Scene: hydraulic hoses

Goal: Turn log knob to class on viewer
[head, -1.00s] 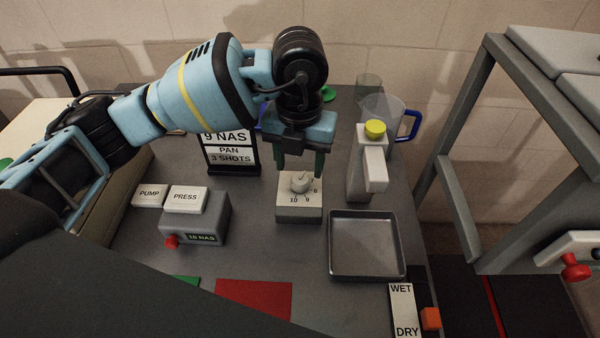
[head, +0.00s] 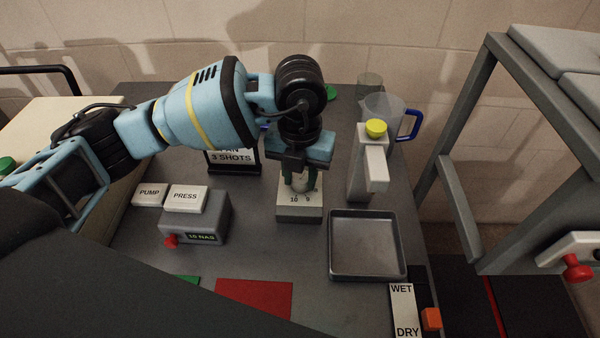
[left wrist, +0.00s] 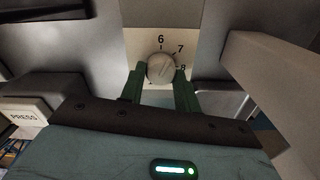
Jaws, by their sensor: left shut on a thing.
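The log knob is a round pale dial (left wrist: 161,68) on a small cream and grey box (head: 299,209). In the left wrist view the numbers 6, 7 and 8 show around it. My left gripper (head: 300,180) reaches down over the box, with its green fingers on either side of the knob and shut on it. The fingers also show in the left wrist view (left wrist: 160,85). The viewer (head: 195,215) is a grey box to the left with a red button and a small display that reads 10 NAS. My right gripper is not in view.
A sign (head: 232,158) reading 3 SHOTS stands behind the gripper, partly hidden. A metal tray (head: 367,273) lies at front right. A red mat (head: 253,300) lies in front.

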